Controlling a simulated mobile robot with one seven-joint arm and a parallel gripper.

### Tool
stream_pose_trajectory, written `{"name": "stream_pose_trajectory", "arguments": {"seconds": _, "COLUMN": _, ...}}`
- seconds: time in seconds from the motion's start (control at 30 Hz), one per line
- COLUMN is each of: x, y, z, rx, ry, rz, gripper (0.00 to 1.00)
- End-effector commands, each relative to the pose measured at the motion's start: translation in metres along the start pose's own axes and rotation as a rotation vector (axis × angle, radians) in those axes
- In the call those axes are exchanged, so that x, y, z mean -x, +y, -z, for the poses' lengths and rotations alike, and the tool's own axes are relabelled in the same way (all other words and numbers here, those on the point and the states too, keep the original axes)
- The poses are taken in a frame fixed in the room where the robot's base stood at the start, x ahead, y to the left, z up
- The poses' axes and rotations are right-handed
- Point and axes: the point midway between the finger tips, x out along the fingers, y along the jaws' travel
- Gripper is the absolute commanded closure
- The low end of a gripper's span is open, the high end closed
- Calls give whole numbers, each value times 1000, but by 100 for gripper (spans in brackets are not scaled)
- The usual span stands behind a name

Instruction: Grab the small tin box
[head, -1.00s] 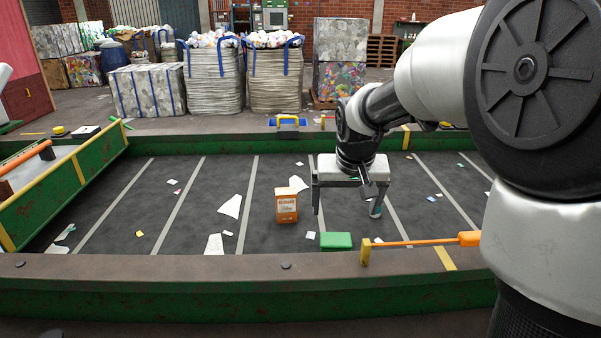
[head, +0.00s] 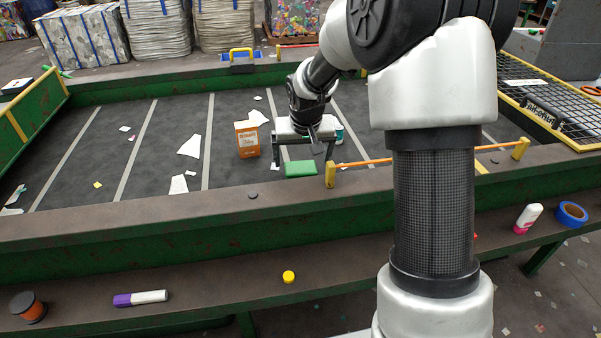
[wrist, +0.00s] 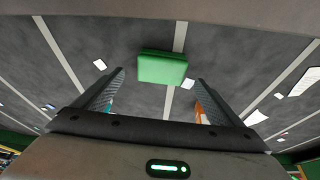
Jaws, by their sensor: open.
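The small tin box is a green block-shaped box (head: 301,169) lying on the dark belt, near its front wall. It also shows in the wrist view (wrist: 162,67), top centre, beyond my fingertips and roughly centred between them. My gripper (head: 304,158) is open, fingers pointing down, just behind the box in the head view and apart from it. In the wrist view the space between my fingers (wrist: 160,77) is empty. How high the fingertips are above the belt is hard to tell.
An orange carton (head: 247,139) stands left of my gripper. A teal-and-white item (head: 339,134) is partly hidden behind my right finger. An orange bar (head: 390,160) on yellow posts runs along the belt's front wall at the right. Paper scraps (head: 190,146) lie on the belt.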

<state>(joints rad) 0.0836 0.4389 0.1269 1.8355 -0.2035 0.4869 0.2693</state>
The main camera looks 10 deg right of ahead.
Motion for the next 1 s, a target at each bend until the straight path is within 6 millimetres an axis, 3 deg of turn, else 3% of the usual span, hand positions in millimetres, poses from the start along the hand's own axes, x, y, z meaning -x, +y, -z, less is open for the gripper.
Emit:
{"name": "stream_pose_trajectory", "arguments": {"seconds": 0.3, "x": -44, "y": -2, "z": -2, "rx": 0, "ry": -1, "rz": 0, "gripper": 9}}
{"name": "stream_pose_trajectory", "arguments": {"seconds": 0.6, "x": -50, "y": -2, "z": -2, "rx": 0, "ry": 0, "rz": 0, "gripper": 9}}
{"name": "stream_pose_trajectory", "arguments": {"seconds": 0.63, "x": -50, "y": -2, "z": -2, "rx": 0, "ry": 0, "rz": 0, "gripper": 11}}
{"name": "stream_pose_trajectory", "arguments": {"seconds": 0.9, "x": -50, "y": -2, "z": -2, "rx": 0, "ry": 0, "rz": 0, "gripper": 54}}
{"name": "stream_pose_trajectory", "arguments": {"seconds": 1.0, "x": -50, "y": -2, "z": -2, "rx": 0, "ry": 0, "rz": 0, "gripper": 54}}
